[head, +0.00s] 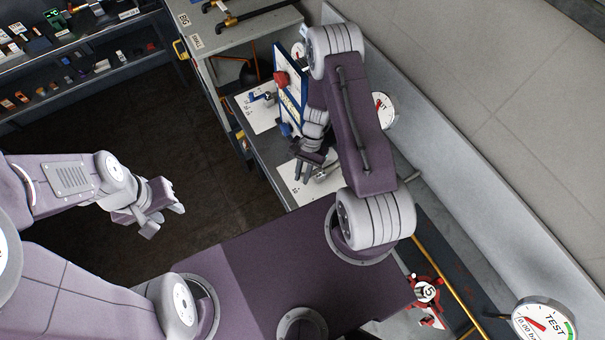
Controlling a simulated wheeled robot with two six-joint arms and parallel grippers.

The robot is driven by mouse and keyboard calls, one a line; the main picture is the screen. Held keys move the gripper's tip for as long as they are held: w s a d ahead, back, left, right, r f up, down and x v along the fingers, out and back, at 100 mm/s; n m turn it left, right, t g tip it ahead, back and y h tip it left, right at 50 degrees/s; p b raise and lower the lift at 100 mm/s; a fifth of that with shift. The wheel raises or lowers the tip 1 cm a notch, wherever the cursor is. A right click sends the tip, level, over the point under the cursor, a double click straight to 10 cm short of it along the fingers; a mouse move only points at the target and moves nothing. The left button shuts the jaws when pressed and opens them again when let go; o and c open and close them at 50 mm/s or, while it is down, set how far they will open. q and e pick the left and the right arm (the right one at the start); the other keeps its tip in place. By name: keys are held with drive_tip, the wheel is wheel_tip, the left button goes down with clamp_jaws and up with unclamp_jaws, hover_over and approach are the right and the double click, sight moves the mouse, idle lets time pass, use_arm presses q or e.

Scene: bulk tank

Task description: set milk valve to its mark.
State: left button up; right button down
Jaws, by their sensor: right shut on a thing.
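My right gripper (308,171) is at the rear bench, low over a white plate (296,191). It is shut on a metal valve handle (327,174), whose grey end shows just right of the fingers. My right arm covers much of this valve, and I cannot read a label or see its mark. A second white plate (252,112) with a small valve stands further back on the bench. My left gripper (166,213) hangs open and empty over the dark floor, far from the bench.
A blue-framed board with a red knob (281,80) stands close beside my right arm. Dial gauges are at the wall (383,110) and lower right (543,324). A red valve (425,291) is near a yellow pipe (447,282). Shelves (90,50) fill the upper left.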

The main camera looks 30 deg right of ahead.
drive_tip(key=s+d+n+h+b, duration=0.5)
drive_tip(key=s+d+n+h, duration=0.1)
drive_tip(key=n, duration=1.1)
drive_tip(key=shift+d+n+g, duration=0.3)
drive_tip(key=shift+d+n, duration=0.1)
drive_tip(key=shift+d, duration=0.3)
drive_tip(key=shift+r+b, duration=0.1)
drive_tip(key=shift+b, duration=0.2)
drive_tip(key=shift+h, duration=0.3)
drive_tip(key=c, duration=1.3)
unclamp_jaws()
